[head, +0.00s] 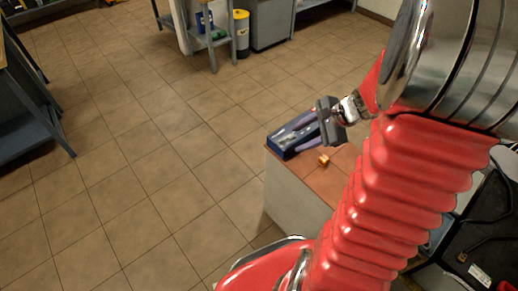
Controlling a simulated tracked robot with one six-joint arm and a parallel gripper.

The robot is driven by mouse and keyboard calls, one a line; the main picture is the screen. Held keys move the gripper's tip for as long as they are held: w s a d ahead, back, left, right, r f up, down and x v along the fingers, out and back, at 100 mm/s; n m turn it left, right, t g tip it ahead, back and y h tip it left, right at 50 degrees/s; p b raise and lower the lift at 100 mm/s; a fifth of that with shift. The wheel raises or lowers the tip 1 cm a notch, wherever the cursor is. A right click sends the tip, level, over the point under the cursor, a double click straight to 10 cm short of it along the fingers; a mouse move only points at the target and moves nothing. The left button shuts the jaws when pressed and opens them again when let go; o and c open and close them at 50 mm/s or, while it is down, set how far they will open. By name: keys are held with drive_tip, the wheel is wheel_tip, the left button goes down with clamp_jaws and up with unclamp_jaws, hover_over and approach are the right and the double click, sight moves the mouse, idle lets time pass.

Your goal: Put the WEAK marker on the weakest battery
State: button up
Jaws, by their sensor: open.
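A small orange block (323,160) lies on the reddish-brown top of a pale cabinet (345,165). No lettering can be read on it, so I cannot tell whether it is the WEAK marker. A dark blue tray (275,150) sits at the cabinet's far left edge, with small greyish things in it that are too small to make out. My gripper (298,136) is open, with its two purplish fingers reaching left over the tray. I cannot tell whether they touch anything. No battery can be told for certain, and the fingers hide part of the tray.
The red arm covers the right side of the view and hides part of the cabinet. A dark bench (45,125) stands at the left.

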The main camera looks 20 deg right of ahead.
drive_tip(key=s+a+r+n+h, duration=0.2)
drive_tip(key=s+a+r+n, duration=0.3)
drive_tip(key=a+r+n, duration=0.3)
drive_tip(key=s+a+r+n+h, duration=0.2)
drive_tip(key=s+a+r+n, duration=0.4)
drive_tip(key=a+n, duration=0.5)
drive_tip(key=shift+s+r+n, duration=0.2)
drive_tip(key=shift+r+n, duration=0.4)
drive_tip(key=shift+r, duration=0.5)
drive_tip(key=shift+o, duration=0.5)
